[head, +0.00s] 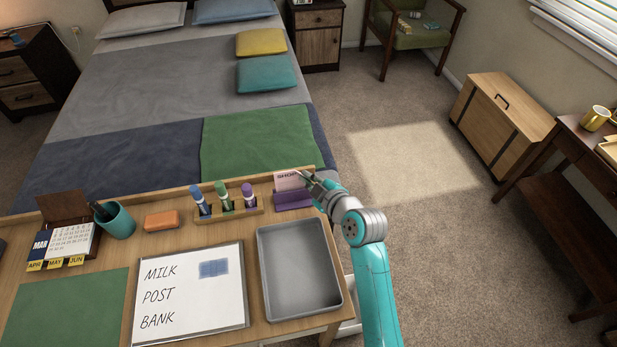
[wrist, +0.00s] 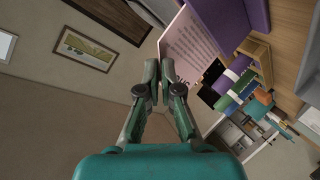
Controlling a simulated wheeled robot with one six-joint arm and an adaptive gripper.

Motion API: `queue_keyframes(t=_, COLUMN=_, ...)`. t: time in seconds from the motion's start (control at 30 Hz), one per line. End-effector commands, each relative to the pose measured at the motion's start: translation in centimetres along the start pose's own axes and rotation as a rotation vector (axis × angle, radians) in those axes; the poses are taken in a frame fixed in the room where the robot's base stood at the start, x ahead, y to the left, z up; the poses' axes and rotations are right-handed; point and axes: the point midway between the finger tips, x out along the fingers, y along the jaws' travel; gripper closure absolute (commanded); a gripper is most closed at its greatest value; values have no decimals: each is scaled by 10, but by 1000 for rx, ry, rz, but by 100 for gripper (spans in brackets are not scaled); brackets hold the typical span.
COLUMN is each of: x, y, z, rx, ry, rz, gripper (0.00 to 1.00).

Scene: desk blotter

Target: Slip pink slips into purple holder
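A pink slip (head: 288,181) with dark lettering stands upright at the purple holder (head: 293,200), near the back right of the desk. The slip's lower edge meets the holder's top; I cannot tell how deep it sits. My gripper (head: 311,181) is at the slip's right edge, above the holder's right end. In the wrist view my fingertips (wrist: 160,68) are close together with the slip's edge (wrist: 190,48) between them. The purple holder (wrist: 238,22) shows at the upper right there, beside the slip. No other pink slip is clearly visible.
A wooden rack (head: 228,210) with several markers stands just left of the holder. A grey tray (head: 338,285) lies in front, a whiteboard (head: 190,300) to its left. An orange block (head: 162,221) and teal cup (head: 117,222) stand farther left.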

Motion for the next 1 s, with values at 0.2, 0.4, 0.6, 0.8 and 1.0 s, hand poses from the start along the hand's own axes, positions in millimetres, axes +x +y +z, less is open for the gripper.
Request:
queue_keyframes(t=0.2, x=0, y=0, z=0, rx=0, ry=0, rz=0, gripper=65)
queue_keyframes(t=0.4, x=0, y=0, z=0, rx=0, ry=0, rz=0, gripper=65)
queue_keyframes(t=0.6, x=-7, y=0, z=0, rx=0, ry=0, rz=1, gripper=65)
queue_keyframes(t=0.8, x=-38, y=0, z=1, rx=2, ry=-1, rz=1, gripper=65)
queue_keyframes(t=1.0, x=-78, y=0, z=1, rx=2, ry=-1, rz=2, gripper=65)
